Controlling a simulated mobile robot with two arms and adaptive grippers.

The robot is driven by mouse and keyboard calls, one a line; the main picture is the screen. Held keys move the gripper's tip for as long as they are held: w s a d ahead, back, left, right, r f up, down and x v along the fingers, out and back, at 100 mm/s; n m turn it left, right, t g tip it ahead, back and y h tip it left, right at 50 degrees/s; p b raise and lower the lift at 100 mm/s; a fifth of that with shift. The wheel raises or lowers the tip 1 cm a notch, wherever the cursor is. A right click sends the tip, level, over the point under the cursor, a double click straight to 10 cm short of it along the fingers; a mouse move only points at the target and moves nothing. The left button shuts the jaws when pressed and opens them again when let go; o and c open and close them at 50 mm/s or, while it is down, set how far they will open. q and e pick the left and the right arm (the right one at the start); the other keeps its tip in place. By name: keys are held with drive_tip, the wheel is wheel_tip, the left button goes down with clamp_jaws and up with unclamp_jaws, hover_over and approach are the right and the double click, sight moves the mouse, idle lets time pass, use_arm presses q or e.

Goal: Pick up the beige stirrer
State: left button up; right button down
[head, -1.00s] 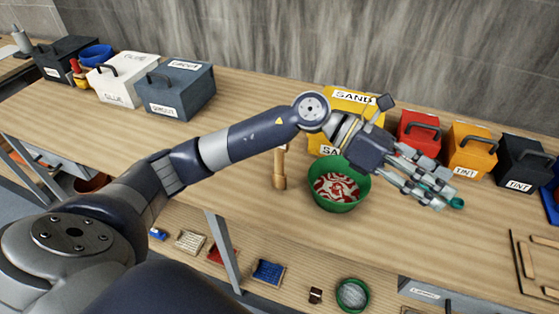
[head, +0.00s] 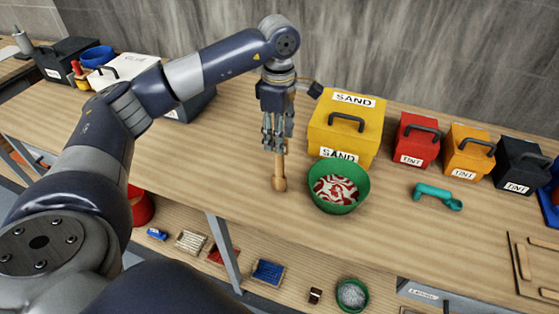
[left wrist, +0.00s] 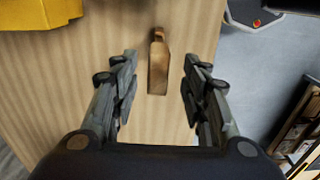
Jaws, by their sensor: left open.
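The beige stirrer (head: 279,172) stands on the wooden bench, left of the green bowl. It looks like a wooden handle with a rounded lower end. My left gripper (head: 275,148) hangs down over it, with its fingers by the stirrer's upper part. In the left wrist view the stirrer (left wrist: 158,62) shows between and beyond the two fingers of the left gripper (left wrist: 158,85). The fingers are spread and a gap shows on each side of it. The top of the stirrer is partly hidden by the gripper in the head view. My right gripper is not in view.
The green bowl (head: 338,205) with red and white contents stands close to the right. A yellow SAND box (head: 370,139) is behind it. The bench's front edge is near.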

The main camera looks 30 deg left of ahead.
sight(279, 166)
use_arm(q)
drive_tip(key=shift+f, duration=0.45)
drive_tip(key=shift+f+p, duration=0.5)
drive_tip(key=shift+p, duration=0.05)
wheel_tip(279, 166, down, 3)
drive_tip(key=shift+w+f+p, duration=0.1)
drive_tip(key=shift+f+p, duration=0.1)
drive_tip(key=shift+p, duration=0.8)
drive_tip(key=shift+f, duration=0.55)
clamp_jaws()
